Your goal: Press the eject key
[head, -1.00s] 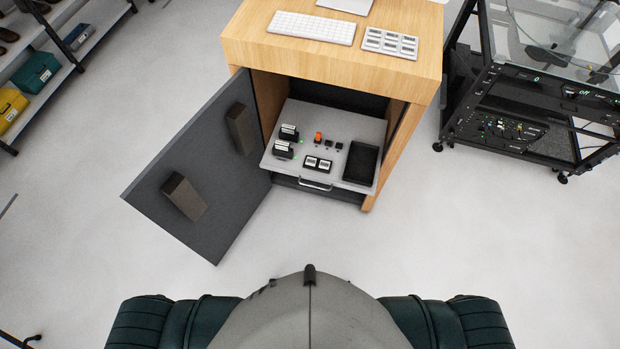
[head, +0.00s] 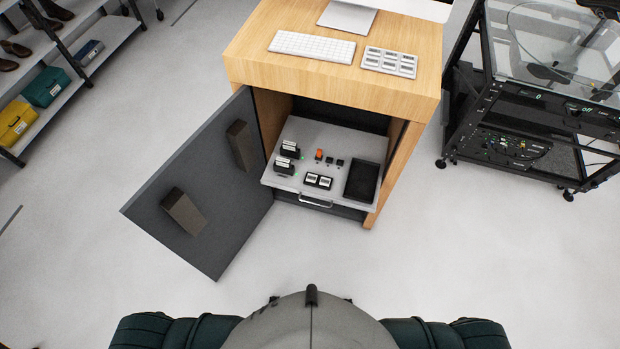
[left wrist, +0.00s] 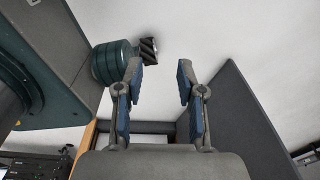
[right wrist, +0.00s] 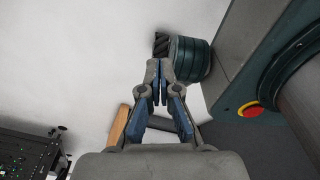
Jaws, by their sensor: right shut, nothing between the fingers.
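A grey pull-out shelf (head: 291,187) sits in the open cabinet in the head view. It carries two black devices with white labels, at the back (head: 290,149) and front (head: 284,166), each beside a green light. An orange-topped switch (head: 319,155) and two small black keys (head: 329,160) are right of them. Two white-faced keys (head: 318,181) are near the front. I cannot read which one is the eject key. My left gripper (left wrist: 158,78) is open and empty in the left wrist view. My right gripper (right wrist: 160,76) is shut and empty. Neither gripper shows in the head view.
A black bin (head: 362,181) fills the shelf's right side. The grey cabinet door (head: 215,190) stands open to the left. A keyboard (head: 312,46) and a button pad (head: 389,62) lie on the wooden top. A black rack (head: 520,125) stands right. The floor before the cabinet is clear.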

